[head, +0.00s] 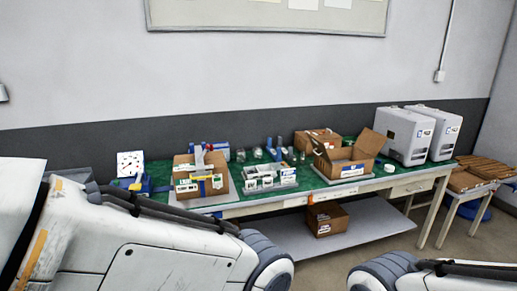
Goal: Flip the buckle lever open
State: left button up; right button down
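I cannot make out a buckle lever for certain at this size. A brown box (183,166) with white and yellow labels stands on the left part of the green bench top (240,181). Two white canister-like units (403,135) (443,133) stand at the bench's right end. Large white links of my arms fill the lower left and lower right corners. Neither of my grippers shows.
A white tray (270,187) of small parts and an open cardboard box (347,160) stand mid-bench. Another carton (326,219) sits on the lower shelf (372,221). A blue holder (133,183) is at the left end. Brown stacked boards (488,168) lie at the right.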

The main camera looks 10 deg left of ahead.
aim_at(204, 153)
jog(key=z, duration=0.2)
jog(key=i, duration=0.8)
jog(key=u, duration=0.7)
jog(key=i, duration=0.55)
jog(key=u, duration=0.5)
